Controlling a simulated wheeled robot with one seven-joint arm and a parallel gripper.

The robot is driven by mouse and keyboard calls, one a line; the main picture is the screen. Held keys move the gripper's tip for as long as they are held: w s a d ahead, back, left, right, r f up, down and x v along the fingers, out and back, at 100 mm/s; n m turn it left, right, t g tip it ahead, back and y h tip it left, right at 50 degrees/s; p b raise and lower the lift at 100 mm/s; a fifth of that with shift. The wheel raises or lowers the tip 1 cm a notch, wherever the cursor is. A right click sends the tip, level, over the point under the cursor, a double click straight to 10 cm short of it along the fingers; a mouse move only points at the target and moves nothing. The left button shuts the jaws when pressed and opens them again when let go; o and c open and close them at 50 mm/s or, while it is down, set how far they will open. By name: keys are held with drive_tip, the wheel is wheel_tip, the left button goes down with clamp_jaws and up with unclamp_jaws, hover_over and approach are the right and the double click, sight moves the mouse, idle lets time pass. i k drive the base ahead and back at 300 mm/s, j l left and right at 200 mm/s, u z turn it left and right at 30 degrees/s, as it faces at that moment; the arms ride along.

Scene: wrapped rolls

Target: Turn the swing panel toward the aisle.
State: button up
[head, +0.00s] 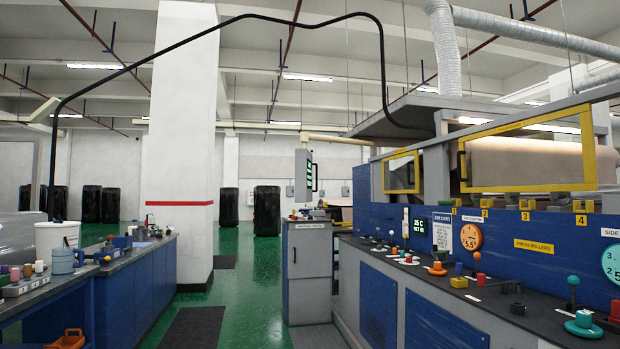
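My gripper is not in view.
A blue machine (480,235) with yellow-framed guards (530,150) and a dark control ledge (480,297) fills the right. A blue bench (130,290) stands left. Between them is green floor (245,280) with dark mats (195,327). A white pillar (183,120) and wrapped rolls (267,210) stand behind.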

sight(304, 164)
drive_tip(key=u, duration=0.15)
drive_tip(key=i, duration=6.65)
drive_tip(key=j+u, duration=0.05)
drive_tip(key=j, duration=0.25)
